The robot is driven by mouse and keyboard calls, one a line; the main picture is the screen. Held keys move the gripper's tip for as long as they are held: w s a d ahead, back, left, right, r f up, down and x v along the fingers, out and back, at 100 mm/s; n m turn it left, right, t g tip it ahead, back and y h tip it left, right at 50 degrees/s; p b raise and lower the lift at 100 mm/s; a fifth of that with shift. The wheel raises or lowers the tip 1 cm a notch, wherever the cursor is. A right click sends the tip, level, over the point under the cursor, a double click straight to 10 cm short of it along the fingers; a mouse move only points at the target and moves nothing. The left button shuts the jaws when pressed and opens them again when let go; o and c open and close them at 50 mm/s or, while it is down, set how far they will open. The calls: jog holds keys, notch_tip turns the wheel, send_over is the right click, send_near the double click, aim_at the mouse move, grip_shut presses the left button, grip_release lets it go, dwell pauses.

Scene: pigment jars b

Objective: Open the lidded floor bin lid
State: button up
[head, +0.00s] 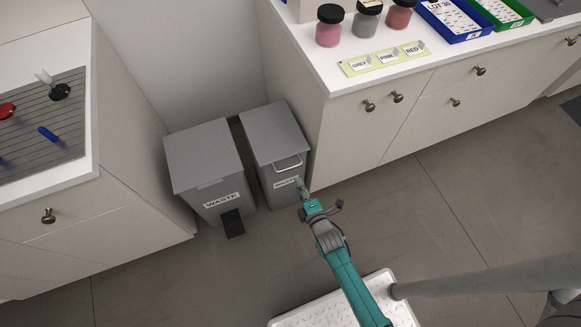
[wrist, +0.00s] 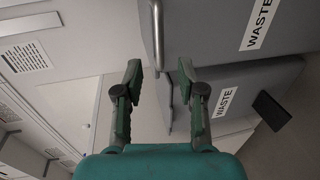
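Two grey bins with flat lids stand side by side on the floor, both labelled WASTE. The right bin's lid (head: 270,130) is shut and has a metal bar handle (head: 288,163) at its front. The left bin's lid (head: 205,155) is also shut, and this bin has a dark pedal (head: 232,224) at its foot. My gripper (head: 302,187) is in front of the right bin, by its label and below the handle in the picture. In the wrist view my gripper (wrist: 161,68) is open and empty. The handle (wrist: 157,38) shows just beyond the fingertips, between their lines.
A white cabinet (head: 365,140) stands close to the right bin, with jars, a label strip (head: 384,59) and trays on top. Another cabinet (head: 125,185) with a grey mat stands at left.

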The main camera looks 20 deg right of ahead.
aim_at(290, 167)
jog(key=x, duration=0.9)
jog(key=shift+w, duration=0.4)
grip_shut()
